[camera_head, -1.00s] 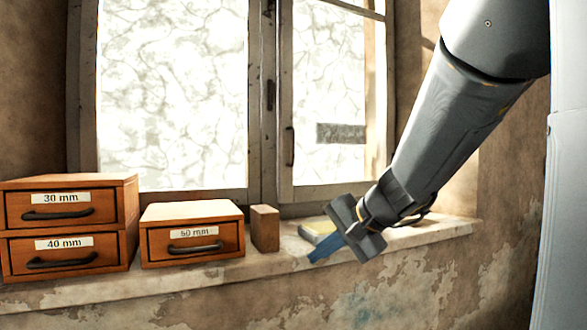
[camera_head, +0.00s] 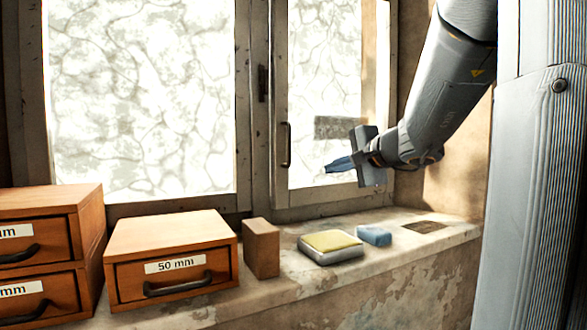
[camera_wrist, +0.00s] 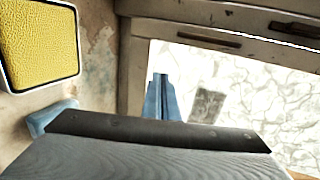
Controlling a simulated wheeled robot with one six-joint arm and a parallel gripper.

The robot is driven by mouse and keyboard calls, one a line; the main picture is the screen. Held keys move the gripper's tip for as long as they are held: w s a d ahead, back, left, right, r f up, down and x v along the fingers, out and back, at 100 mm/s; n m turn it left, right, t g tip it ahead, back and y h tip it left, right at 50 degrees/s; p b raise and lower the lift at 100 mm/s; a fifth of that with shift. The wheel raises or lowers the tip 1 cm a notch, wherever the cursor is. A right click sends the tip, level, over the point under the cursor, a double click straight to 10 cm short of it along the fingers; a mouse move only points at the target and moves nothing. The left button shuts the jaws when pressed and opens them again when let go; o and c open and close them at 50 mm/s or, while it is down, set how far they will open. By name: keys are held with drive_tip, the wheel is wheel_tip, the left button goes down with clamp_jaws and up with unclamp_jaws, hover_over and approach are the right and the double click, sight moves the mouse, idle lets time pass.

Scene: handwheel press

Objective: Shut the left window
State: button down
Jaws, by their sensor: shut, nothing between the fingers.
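The window has a wide left pane (camera_head: 140,100) in a worn grey-brown frame and a narrower right sash (camera_head: 282,100) with a dark upright handle (camera_head: 286,145). The left pane looks flush with its frame. The right sash seems slightly ajar, but I cannot tell for sure. My gripper (camera_head: 338,166) is in front of the right sash's glass, right of its handle, with blue fingers closed and empty, pointing left. In the wrist view, the closed fingers (camera_wrist: 160,82) show against the glass, with a dark handle (camera_wrist: 195,39) on the frame beyond them. I see no contact.
On the sill stand a two-drawer cabinet (camera_head: 88,205), a 50 mm drawer box (camera_head: 170,235), a wooden block (camera_head: 262,248), a yellow-topped pad (camera_head: 333,241) and a blue block (camera_head: 374,236). A dark patch (camera_head: 425,227) lies at the sill's right.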

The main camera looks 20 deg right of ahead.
sight(300, 175)
drive_tip(key=p+x, duration=0.1)
drive_tip(key=x, duration=0.3)
drive_tip(key=p+x, duration=0.1)
drive_tip(key=x, duration=0.3)
drive_tip(key=r+p+x, duration=0.1)
drive_tip(key=p+x, duration=0.1)
drive_tip(key=x, duration=0.3)
drive_tip(key=shift+w+a+f, duration=0.1)
drive_tip(key=shift+w+a, duration=0.05)
drive_tip(key=shift+a, duration=0.05)
